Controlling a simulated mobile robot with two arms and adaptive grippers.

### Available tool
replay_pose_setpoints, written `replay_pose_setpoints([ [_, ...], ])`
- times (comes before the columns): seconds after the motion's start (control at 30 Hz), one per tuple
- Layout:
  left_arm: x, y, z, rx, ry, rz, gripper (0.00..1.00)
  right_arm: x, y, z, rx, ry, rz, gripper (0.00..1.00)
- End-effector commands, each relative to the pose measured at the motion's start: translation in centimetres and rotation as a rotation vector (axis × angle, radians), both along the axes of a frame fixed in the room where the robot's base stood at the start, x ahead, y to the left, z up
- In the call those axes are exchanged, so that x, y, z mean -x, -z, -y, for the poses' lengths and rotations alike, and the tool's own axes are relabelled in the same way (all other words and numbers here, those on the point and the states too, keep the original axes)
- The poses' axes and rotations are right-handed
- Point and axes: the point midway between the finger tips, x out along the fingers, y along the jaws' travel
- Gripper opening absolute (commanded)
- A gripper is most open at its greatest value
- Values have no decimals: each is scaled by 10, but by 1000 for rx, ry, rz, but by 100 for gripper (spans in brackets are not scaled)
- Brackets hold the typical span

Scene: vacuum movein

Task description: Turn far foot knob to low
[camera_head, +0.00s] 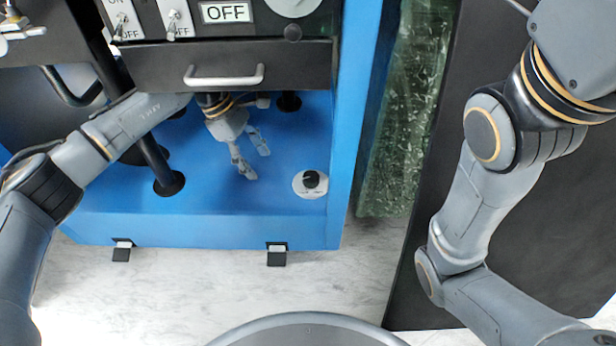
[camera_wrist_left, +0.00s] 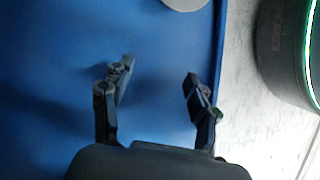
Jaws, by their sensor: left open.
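A black knob (camera_head: 311,181) sits on a round white dial on the blue base floor of the machine, near its front right corner. The dial's markings are too small to read. In the left wrist view only the edge of a pale disc (camera_wrist_left: 185,4) shows at the top. My left gripper (camera_head: 255,162) reaches under the drawer and is left of the knob, apart from it. It is open and empty; its spread fingers also show in the left wrist view (camera_wrist_left: 158,75). My right arm shows, but its gripper is out of view.
A black drawer front with a silver handle (camera_head: 224,76) hangs above the left gripper. A black post (camera_head: 155,160) stands left of it. A blue side panel (camera_head: 352,120) rises right of the knob. Floor between gripper and knob is clear.

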Motion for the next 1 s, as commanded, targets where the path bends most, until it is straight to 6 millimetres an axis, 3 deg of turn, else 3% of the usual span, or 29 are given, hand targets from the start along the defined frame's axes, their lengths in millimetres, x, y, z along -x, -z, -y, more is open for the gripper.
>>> replay_pose_setpoints([
  [0.17, 5, -2, 18, 3, 10, 1, 60, 0, -2, 0, 0, 0, 1, 46],
  [0.63, 30, 0, 107, 3, 9, -1, 60, 0, -1, 0, 0, 0, 1, 46],
  [0.73, 33, 0, 117, 1, 6, 1, 60, 0, -1, 0, 0, 0, 1, 46],
  [0.8, 33, 9, 118, 1, 4, -1, 60, 1, 6, 0, 0, 0, 2, 46],
  [1.0, 33, 11, 119, 1, 4, 0, 60, 1, 8, 0, 0, 0, 2, 46],
])
